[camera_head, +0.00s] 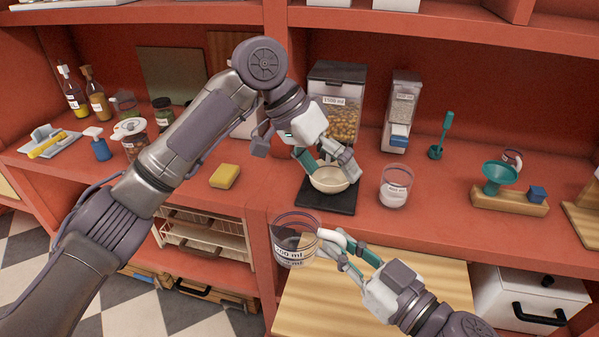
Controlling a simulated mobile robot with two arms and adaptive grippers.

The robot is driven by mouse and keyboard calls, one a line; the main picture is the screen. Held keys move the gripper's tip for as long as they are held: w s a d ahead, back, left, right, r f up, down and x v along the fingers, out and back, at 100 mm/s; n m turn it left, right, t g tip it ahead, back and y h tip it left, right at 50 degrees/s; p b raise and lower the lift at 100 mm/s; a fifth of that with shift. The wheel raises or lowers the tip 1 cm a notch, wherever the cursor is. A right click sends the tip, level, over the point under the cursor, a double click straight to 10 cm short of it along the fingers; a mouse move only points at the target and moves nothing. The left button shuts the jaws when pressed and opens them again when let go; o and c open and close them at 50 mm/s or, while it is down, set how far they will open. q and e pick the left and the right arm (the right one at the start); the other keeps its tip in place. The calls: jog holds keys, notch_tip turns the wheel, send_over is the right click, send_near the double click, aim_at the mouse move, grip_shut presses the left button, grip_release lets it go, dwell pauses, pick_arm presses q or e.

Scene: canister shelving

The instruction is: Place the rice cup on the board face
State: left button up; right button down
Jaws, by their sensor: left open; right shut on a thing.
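A clear cup with white contents and a label (396,188) stands upright on the red shelf, right of the dark mat. My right gripper (343,246) is shut on another clear measuring cup (294,243), marked in ml, and holds it in front of the shelf edge. The held cup looks mostly see-through; I cannot tell its contents, or which cup is the rice cup. A pale striped wooden board (375,295) lies lower, under and behind my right gripper. My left gripper (328,164) is open at a cream bowl (330,180); contact is unclear.
The bowl sits on a dark mat (325,202) before a nut-filled dispenser (340,108). A white-grain dispenser (401,112) stands right of it. A yellow sponge (225,176), jars and bottles are left; a teal funnel (498,177) on a wooden block is right. A white bin (530,298) stands right of the board.

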aim_at(299, 221)
pick_arm(q)
jog(key=s+a+r+m+y, duration=0.1)
jog(key=s+y, duration=0.1)
jog(key=s+a+r+m+y, duration=0.1)
jog(key=s+a+r+y, duration=0.1)
jog(key=s, duration=0.1)
jog(key=s+a+r+m+y, duration=0.1)
jog(key=s+r+y, duration=0.1)
jog(key=s, duration=0.1)
jog(key=shift+s+a+r+t, duration=0.15)
jog(key=shift+a+r+t, duration=0.1)
jog(key=shift+a+t, duration=0.15)
pick_arm(e)
jog(key=shift+s, duration=0.1)
pick_arm(q)
jog(key=shift+s+a, duration=0.15)
jog(key=shift+a, duration=0.05)
notch_tip(299, 221, down, 12)
jog(key=shift+r, duration=0.1)
jog(key=shift+c, duration=0.3)
jog(key=c, duration=0.8)
jog(key=shift+c, duration=1.2)
pick_arm(e)
jog(key=c, duration=1.6)
grip_release()
jog(key=o, duration=0.5)
